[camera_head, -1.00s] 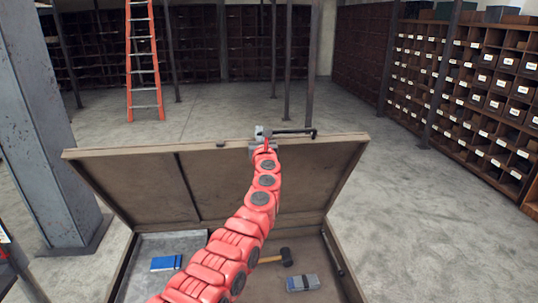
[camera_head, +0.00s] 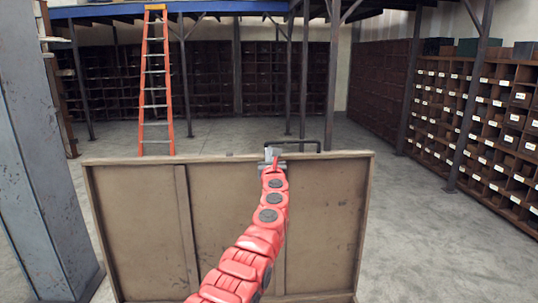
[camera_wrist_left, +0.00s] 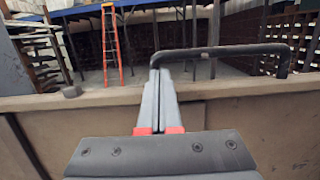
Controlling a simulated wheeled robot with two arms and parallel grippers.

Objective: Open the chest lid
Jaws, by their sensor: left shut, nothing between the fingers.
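The chest lid (camera_head: 235,225) stands steeply raised. Its brown panelled inner face is towards me. My red left arm runs up in front of it to the left gripper (camera_head: 271,155) at the lid's top edge. The dark lid handle (camera_head: 305,143) rises at that edge, just right of the gripper. In the left wrist view, the left gripper (camera_wrist_left: 157,75) has its grey fingers together, empty, above the lid's rim (camera_wrist_left: 60,102). The handle bar (camera_wrist_left: 225,51) passes behind and to the right of the fingertips; I cannot tell whether they touch. The chest's inside is out of view. My right gripper is not in view.
A grey steel column (camera_head: 40,160) stands close at the left. An orange ladder (camera_head: 155,85) stands behind the lid. Shelves with labelled compartments (camera_head: 485,125) line the right side. The concrete floor (camera_head: 415,220) right of the lid is clear.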

